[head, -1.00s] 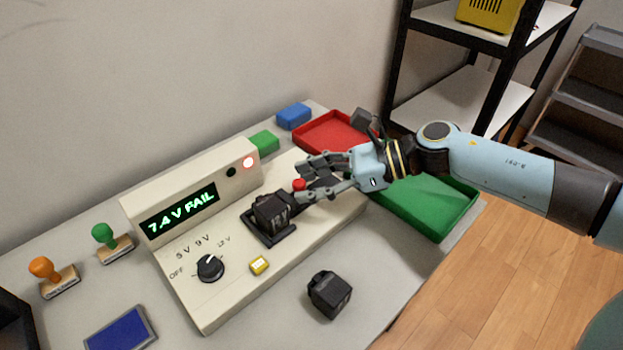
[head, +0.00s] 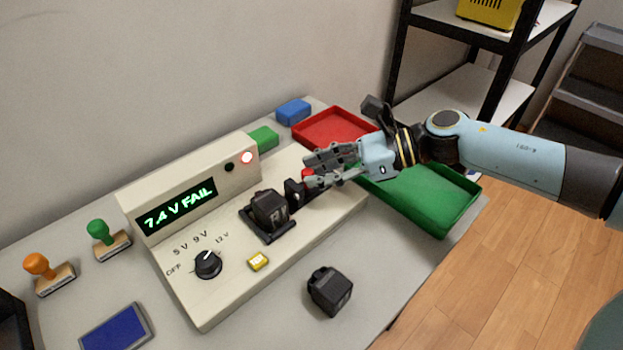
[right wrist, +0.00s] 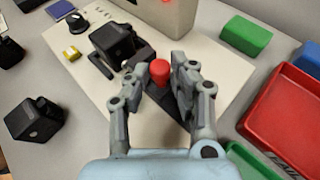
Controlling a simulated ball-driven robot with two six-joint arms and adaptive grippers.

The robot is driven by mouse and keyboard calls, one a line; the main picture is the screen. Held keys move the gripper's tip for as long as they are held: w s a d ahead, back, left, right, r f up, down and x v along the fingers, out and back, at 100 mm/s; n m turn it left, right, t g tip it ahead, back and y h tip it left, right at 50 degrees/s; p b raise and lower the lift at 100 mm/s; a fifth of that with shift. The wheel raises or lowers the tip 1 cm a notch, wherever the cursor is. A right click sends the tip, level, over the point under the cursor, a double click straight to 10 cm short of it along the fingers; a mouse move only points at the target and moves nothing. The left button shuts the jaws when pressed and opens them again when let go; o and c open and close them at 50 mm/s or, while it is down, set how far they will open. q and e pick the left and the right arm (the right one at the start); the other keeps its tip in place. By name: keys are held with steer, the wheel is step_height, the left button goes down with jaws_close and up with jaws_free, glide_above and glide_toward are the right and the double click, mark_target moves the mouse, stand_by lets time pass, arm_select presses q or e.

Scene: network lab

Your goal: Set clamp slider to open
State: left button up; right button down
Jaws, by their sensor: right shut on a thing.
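The clamp slider (head: 294,192) is a black block with a red knob (head: 307,176), on the cream tester (head: 215,305). My right gripper (head: 310,171) is shut on the red knob. In the right wrist view the red knob (right wrist: 160,72) stands between the two fingers, and the adapter (right wrist: 113,40) is beyond to the left. Part of the slider and its track is hidden by the fingers. My left gripper is not in view.
The tester display (head: 176,209) reads 7.4 V FAIL and a red lamp (head: 247,158) is lit. A second black adapter (head: 330,291) lies in front. A red tray (head: 335,115) and a green tray (head: 440,228) are at the right. Two stamps and a blue pad stand left.

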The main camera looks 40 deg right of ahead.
steer(key=shift+d+f, duration=0.2)
steer(key=shift+d, duration=0.35)
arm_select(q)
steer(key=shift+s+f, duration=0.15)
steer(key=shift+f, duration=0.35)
arm_select(e)
steer(key=shift+r, duration=0.2)
steer(key=c, duration=1.1)
jaws_free()
steer(key=shift+d, duration=0.1)
steer(key=shift+c, duration=0.2)
steer(key=v, duration=1.2)
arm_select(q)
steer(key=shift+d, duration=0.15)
arm_select(e)
steer(key=shift+s+d+f, duration=0.1)
